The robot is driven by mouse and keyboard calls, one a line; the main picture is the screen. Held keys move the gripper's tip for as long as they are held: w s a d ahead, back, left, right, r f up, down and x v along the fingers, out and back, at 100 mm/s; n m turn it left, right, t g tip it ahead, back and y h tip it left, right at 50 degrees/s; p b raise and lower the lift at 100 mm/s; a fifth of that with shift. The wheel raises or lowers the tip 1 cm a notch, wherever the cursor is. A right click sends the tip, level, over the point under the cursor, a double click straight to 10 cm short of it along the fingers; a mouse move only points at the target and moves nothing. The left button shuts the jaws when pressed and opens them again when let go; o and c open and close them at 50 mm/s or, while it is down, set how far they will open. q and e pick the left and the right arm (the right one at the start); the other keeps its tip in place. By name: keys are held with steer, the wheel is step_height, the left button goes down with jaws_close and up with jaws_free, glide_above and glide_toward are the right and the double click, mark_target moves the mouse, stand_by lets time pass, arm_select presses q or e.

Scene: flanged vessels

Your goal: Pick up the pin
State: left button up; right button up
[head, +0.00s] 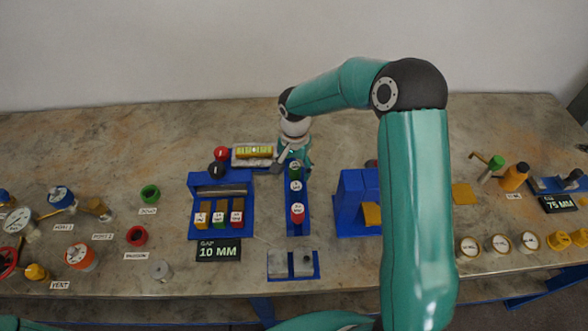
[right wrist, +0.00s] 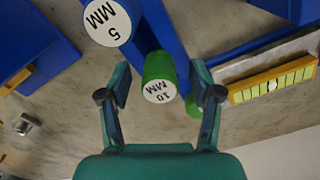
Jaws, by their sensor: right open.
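A green pin with a white end marked 10 MM (right wrist: 159,91) stands in the narrow blue rack (head: 298,229). In the right wrist view it lies between the two fingers of my right gripper (right wrist: 161,82), with a gap showing on each side. My right gripper (head: 292,160) is open at the back end of the rack and partly covers the view there. A white-ended pin marked 5 MM (right wrist: 107,22) and a red pin (head: 297,212) stand in the same rack. My left gripper is out of view.
Blue fixtures stand on both sides of the rack, one with a 10 MM gap sign (head: 219,250). Gauges and fittings cover the table's left and right.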

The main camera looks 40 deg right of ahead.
steer(key=shift+c, duration=0.2)
jaws_close()
steer(key=shift+r, duration=0.2)
